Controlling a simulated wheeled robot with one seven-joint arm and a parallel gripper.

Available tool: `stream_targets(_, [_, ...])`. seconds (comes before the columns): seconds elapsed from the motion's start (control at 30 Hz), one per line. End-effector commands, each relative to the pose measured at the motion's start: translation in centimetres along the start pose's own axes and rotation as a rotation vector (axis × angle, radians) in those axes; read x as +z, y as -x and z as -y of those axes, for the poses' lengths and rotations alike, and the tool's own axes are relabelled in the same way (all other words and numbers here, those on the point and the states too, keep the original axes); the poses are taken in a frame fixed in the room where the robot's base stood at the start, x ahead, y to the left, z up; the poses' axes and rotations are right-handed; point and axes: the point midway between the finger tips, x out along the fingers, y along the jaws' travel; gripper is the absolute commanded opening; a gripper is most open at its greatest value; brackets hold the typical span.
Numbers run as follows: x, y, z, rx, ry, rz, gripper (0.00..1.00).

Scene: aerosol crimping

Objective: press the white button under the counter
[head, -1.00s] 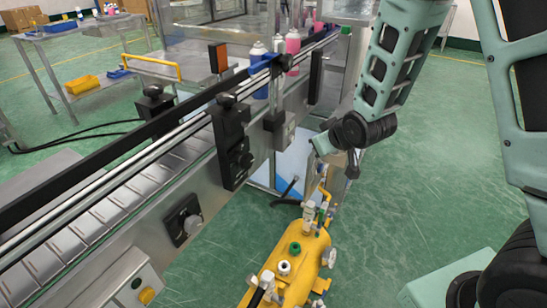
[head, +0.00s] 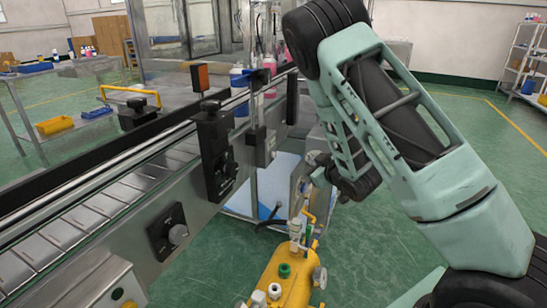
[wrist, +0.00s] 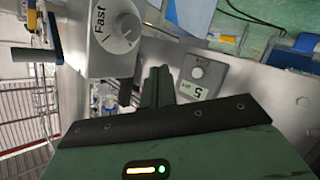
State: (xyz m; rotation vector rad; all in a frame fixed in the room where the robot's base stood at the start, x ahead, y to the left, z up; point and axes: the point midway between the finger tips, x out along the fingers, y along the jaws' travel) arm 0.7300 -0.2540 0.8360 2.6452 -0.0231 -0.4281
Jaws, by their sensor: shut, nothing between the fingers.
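In the wrist view a small grey box carries a counter display (wrist: 195,91) that reads "5". The pale round button (wrist: 197,72) sits beside the display on the same face. My gripper (wrist: 159,74) points at this panel with its dark fingers together and empty. In the picture, its fingertips lie just left of the button and display. I cannot tell how much depth lies between fingertips and button. In the head view my arm's end is partly hidden beside the conveyor's right side, and I cannot make out the button there.
A yellow tank (head: 285,275) stands below. Green floor is open at right.

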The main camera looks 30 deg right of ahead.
Motion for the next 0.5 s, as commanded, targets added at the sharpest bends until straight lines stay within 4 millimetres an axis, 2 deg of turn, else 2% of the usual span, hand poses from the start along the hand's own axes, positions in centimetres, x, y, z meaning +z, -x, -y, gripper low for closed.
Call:
stream_targets(0.17, [-0.5,-0.6,0.5,-0.003,0.001,-0.002,0.00])
stream_targets(0.5, [-2.8,-3.7,2.8,-0.003,0.001,-0.002,0.00])
